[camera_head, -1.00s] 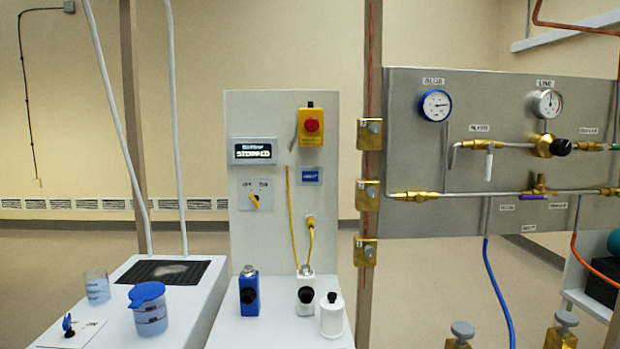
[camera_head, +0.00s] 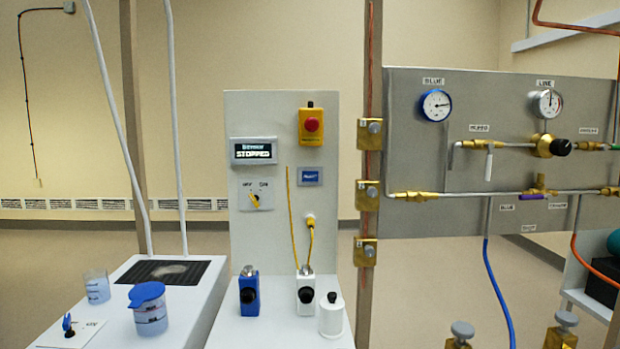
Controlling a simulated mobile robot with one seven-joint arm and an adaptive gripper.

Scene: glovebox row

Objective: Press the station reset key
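The station panel (camera_head: 270,120) is a pale upright board. Its reset key is a small blue labelled key (camera_head: 311,176) in a grey plate, right of centre. Above it is a red mushroom button (camera_head: 312,125) on a yellow box. To the left, a dark display (camera_head: 254,151) reads STOPPED. My gripper is not in view, and nothing covers the reset key.
A metal gauge panel (camera_head: 410,160) is to the right. A blue-lidded beaker (camera_head: 149,308) stands left.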

